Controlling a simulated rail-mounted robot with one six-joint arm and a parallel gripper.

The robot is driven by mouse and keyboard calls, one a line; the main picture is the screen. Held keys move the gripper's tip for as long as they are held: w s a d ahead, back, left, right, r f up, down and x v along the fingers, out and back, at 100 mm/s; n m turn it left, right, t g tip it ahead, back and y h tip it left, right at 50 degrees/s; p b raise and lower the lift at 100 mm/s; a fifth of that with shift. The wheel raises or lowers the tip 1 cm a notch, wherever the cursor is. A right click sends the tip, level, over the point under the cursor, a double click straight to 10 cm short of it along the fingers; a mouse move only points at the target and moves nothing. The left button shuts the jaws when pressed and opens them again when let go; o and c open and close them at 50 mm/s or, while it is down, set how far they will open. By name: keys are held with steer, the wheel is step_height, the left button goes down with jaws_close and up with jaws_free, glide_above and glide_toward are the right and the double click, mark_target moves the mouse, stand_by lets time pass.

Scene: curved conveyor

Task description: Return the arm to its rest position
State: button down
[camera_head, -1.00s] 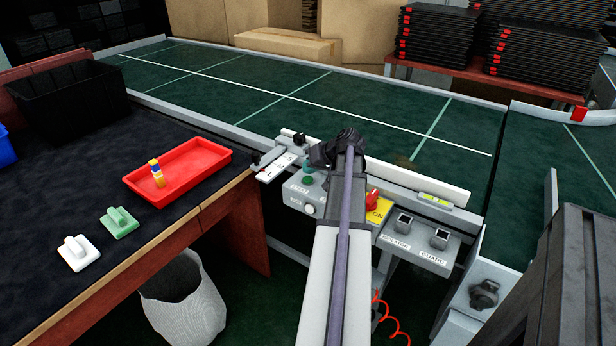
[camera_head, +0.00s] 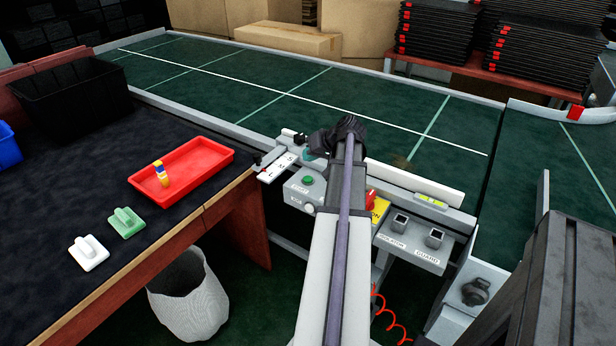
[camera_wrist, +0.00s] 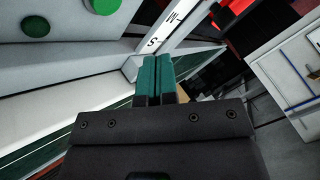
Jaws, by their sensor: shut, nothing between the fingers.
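My arm (camera_head: 335,230) reaches forward from the bottom of the head view, over the front of the control panel. Its dark end is beside the conveyor's near rail, and only a little of my gripper shows there. In the wrist view my gripper (camera_wrist: 157,68) has its two teal fingers side by side, touching, with nothing between them. The fingers point toward a white strip (camera_wrist: 165,40) marked with letters. From these views I cannot tell whether they touch anything.
The control panel (camera_head: 375,238) has a green button (camera_head: 308,181) and a red switch (camera_head: 371,197). The green conveyor (camera_head: 300,95) lies behind. On the left table are a red tray (camera_head: 205,172) holding a small yellow-topped item, a black bin (camera_head: 70,105) and two blocks. A waste basket (camera_head: 190,300) stands below.

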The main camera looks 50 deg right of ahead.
stand_by(0.5)
steer(key=shift+s+a+f+m+g, duration=0.1)
steer(key=shift+s+f+m+g, duration=0.1)
steer(key=shift+f+m+g, duration=0.15)
steer(key=shift+s+a+f+m+g, duration=0.25)
steer(key=shift+s+a+f+g, duration=0.1)
steer(key=shift+s+a, duration=0.25)
steer(key=shift+s+a+f+m+g, duration=0.2)
steer(key=shift+s+a+f+g, duration=0.1)
steer(key=shift+s+a, duration=0.25)
steer(key=w+a+f+n+g, duration=0.1)
steer(key=a+n+g, duration=0.15)
steer(key=a, duration=1.35)
steer(key=w+a+f+n+g+h, duration=0.1)
steer(key=w+a+n+g, duration=0.15)
steer(key=a, duration=1.35)
steer(key=w+a+f+n+g, duration=0.15)
steer(key=a+n, duration=0.25)
steer(key=a, duration=1.2)
step_height(320, 180, up, 13)
steer(key=p, duration=1.3)
steer(key=shift+s+a+r+g, duration=0.15)
steer(key=shift+s+a+g, duration=0.2)
steer(key=shift+s, duration=0.05)
